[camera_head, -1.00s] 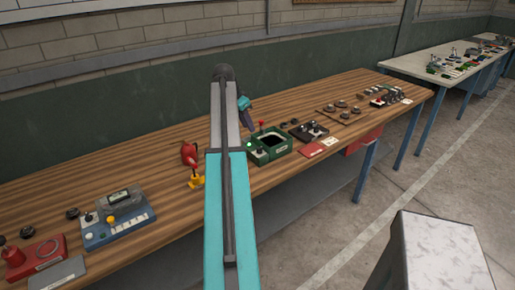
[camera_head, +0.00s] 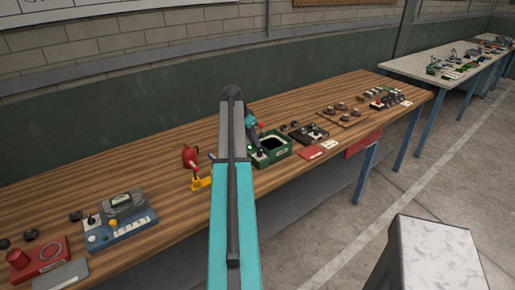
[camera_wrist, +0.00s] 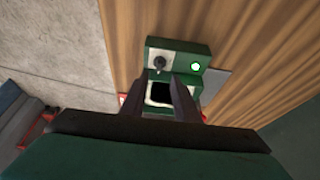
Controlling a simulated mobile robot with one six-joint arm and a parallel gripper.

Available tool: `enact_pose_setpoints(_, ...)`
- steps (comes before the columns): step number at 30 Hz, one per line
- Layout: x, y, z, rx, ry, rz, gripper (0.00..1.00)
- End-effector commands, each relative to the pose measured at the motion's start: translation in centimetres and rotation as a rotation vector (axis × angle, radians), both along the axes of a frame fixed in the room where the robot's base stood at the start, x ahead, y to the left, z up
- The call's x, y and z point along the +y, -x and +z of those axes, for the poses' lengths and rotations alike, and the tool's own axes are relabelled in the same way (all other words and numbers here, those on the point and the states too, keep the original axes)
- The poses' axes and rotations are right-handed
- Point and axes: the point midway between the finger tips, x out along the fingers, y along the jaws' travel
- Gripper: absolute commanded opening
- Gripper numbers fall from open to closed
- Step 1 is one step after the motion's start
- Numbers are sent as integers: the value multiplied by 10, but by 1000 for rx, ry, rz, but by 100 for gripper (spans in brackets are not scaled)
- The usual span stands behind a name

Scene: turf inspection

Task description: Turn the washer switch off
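A green switch box (camera_wrist: 178,52) is below my gripper in the wrist view. It carries a small dark toggle (camera_wrist: 159,65) and a lit greenish-white lamp (camera_wrist: 196,66). A black opening (camera_wrist: 160,93) lies nearer the gripper. I cannot read a label that names it as the washer. My gripper (camera_wrist: 160,80) is open, its two dark fingers apart with the toggle just beyond the tips, roughly between them. Contact cannot be told. In the head view the green box (camera_head: 276,154) sits mid-bench, partly behind my arm.
The wooden bench (camera_head: 150,185) holds a red device (camera_head: 190,157) with a yellow part (camera_head: 202,184), a blue panel (camera_head: 122,232) at left and a black box (camera_head: 311,135) at right. A grey block (camera_head: 435,245) stands in the right foreground.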

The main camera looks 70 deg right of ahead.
Motion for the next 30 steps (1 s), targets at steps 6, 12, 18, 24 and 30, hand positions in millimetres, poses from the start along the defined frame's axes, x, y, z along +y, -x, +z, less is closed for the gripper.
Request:
enact_pose_setpoints(6, -8, 6, -22, 1, -2, -1, 28)
enact_pose_setpoints(12, -16, 10, -43, 0, -1, -1, 28)
enact_pose_setpoints(18, -20, 14, -56, 0, 0, -1, 28)
enact_pose_setpoints(24, -22, 15, -61, -1, 0, -2, 28)
enact_pose_setpoints(30, -22, 15, -61, -1, 0, -2, 28)
